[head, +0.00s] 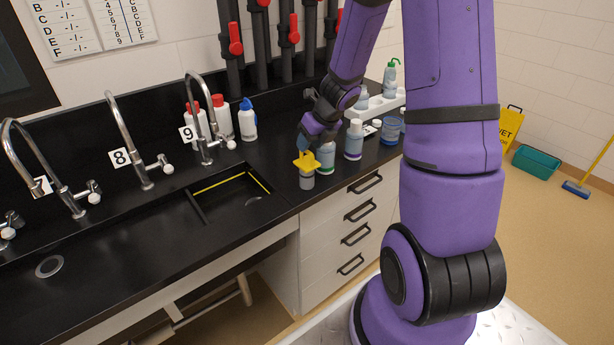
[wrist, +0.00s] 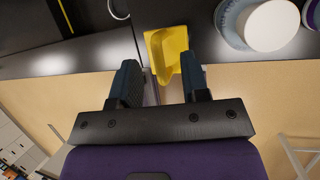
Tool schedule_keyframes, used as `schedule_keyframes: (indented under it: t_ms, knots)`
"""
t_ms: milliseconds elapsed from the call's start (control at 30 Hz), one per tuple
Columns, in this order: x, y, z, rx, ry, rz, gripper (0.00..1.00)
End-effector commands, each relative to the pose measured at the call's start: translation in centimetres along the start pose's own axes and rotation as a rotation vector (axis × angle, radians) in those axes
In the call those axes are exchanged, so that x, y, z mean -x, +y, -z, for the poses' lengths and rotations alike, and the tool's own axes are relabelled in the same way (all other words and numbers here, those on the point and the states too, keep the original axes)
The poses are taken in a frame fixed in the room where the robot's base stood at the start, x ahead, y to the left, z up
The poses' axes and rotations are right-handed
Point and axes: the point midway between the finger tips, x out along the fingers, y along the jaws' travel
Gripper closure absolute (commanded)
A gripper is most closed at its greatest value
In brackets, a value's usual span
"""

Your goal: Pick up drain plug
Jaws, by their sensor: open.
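A yellow piece with a raised ridge, which I take to be the drain plug (head: 305,161), is at the counter's front edge, right of the right-hand sink. A short grey cylinder (head: 307,182) shows directly beneath it; I cannot tell whether they are one piece. My gripper (head: 303,143) points down just above the yellow piece. In the wrist view the yellow piece (wrist: 168,45) shows beyond and partly between the open fingers of my gripper (wrist: 159,62). I cannot tell whether a finger touches it.
A bottle with a green band (head: 326,158) stands close to the right, and a white-capped bottle (head: 354,140) beyond it. The right-hand sink (head: 205,208) with a yellow strip is to the left. Tap nine (head: 207,140) rises behind. Drawers (head: 345,230) front the counter below.

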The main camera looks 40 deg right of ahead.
Motion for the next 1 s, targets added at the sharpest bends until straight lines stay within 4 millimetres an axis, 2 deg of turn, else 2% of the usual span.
schedule_keyframes:
  t_ms: [100, 233, 567, 600, 767, 1000]
  knots:
    - [-1.7, 0.1, 0.2, -0.003, 0.002, -0.001, 0.58]
    - [-2.9, 0.1, 0.2, -0.003, 0.001, -0.001, 0.58]
    - [-3.4, 0.1, 0.1, 0.000, 0.000, 0.000, 0.58]
    - [-3.4, 0.1, 0.1, 0.000, 0.000, 0.000, 0.63]
    - [-3.4, 0.1, 0.1, 0.000, 0.000, 0.000, 0.99]
    - [-3.4, 0.1, 0.2, 0.000, 0.001, -0.001, 1.00]
